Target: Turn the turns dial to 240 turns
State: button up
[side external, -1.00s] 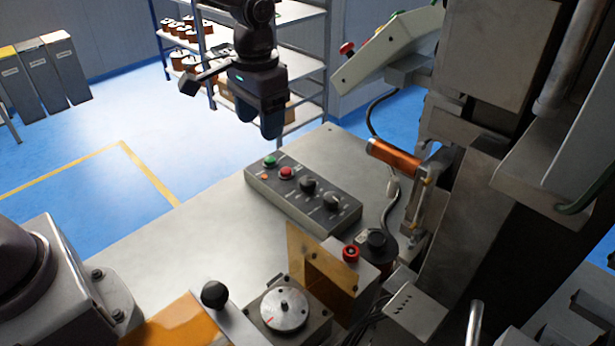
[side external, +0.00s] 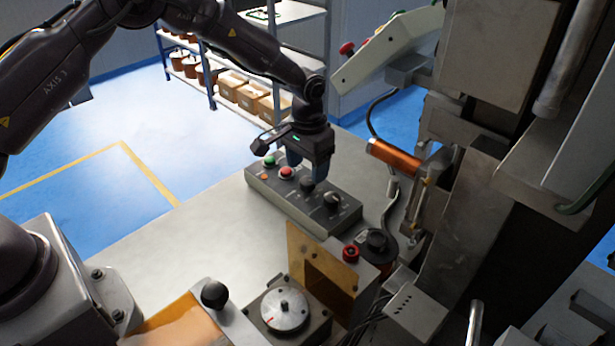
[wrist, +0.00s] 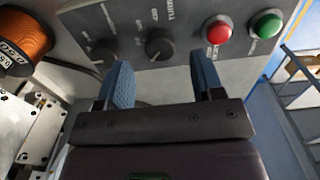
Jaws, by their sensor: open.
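The turns dial is a round black knob (wrist: 160,43) on a grey control panel (side external: 264,186), with lettering that seems to start "TURN" beside it in the wrist view. In the side view this dial (side external: 307,186) sits between the red button and a second black knob (side external: 331,199). The numbers around it are too small to read. My gripper (side external: 308,167) is open and empty, just above the panel over the dial. In the wrist view the blue fingers of my gripper (wrist: 164,76) are apart, with the dial beyond the gap; I see no contact.
A red button (side external: 287,172) and a green button (side external: 270,161) are on the same panel. A silver dial (side external: 284,309) with a red mark stands in front. An orange wire spool (wrist: 21,42) and the winder are beside the panel. The bench left of the panel is clear.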

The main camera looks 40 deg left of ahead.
aim_at(307, 180)
jog(key=shift+f, duration=1.8)
jog(key=c, duration=0.9)
jog(key=m, duration=0.4)
jog(key=shift+m, duration=2.3)
